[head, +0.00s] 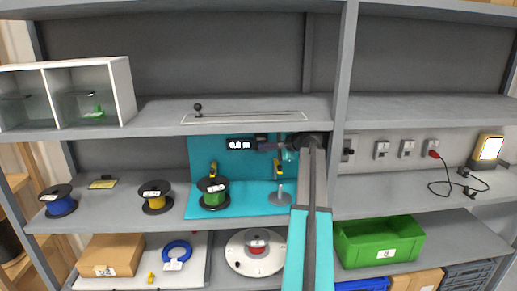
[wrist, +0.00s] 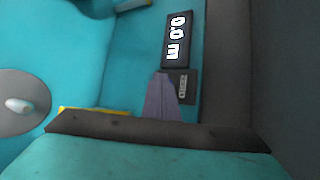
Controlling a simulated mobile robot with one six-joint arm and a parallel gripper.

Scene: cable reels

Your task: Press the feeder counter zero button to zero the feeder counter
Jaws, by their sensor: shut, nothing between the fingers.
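The feeder counter display (head: 240,144) is a small black panel on the teal back board, reading about 0.0 m. In the wrist view the counter display (wrist: 176,39) reads 0.0 m, turned sideways. Beside it sits a small dark plate with a pale label (wrist: 183,87); the button itself is not clearly visible. My gripper (head: 268,143) is shut and empty, just right of the display. In the wrist view my gripper's grey fingers (wrist: 163,78) reach the dark plate and hide part of it. I cannot tell whether they touch it.
A green reel (head: 213,190) stands on the teal station below the display, with a grey round-based stand (head: 279,197) to its right. The upper shelf (head: 155,119) runs above. A green bin (head: 378,243) and a turntable (head: 238,262) are lower down.

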